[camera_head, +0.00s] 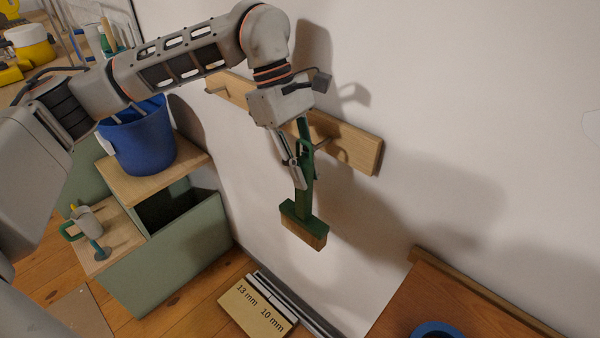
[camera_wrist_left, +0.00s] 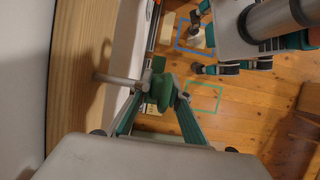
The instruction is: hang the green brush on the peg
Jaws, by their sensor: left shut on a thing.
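The green brush (camera_head: 302,208) hangs bristles down below my left gripper (camera_head: 299,172), which is shut on its green handle. In the left wrist view the handle (camera_wrist_left: 162,88) sits between the fingertips (camera_wrist_left: 164,100). The brush is in front of a wooden peg rail (camera_head: 358,146) on the wall. A grey peg (camera_wrist_left: 118,81) sticks out of the rail and its tip meets or overlaps the handle; I cannot tell whether it passes through a hole. The same peg (camera_head: 322,142) shows just right of the handle. My right gripper (camera_wrist_left: 200,40) shows in the wrist view, its fingers apart.
A second peg (camera_head: 218,91) is on the rail's left part. A blue bucket (camera_head: 140,140) stands on a green-sided cabinet (camera_head: 185,255) at left. A brown table (camera_head: 450,300) with a blue ring (camera_head: 437,329) is at lower right.

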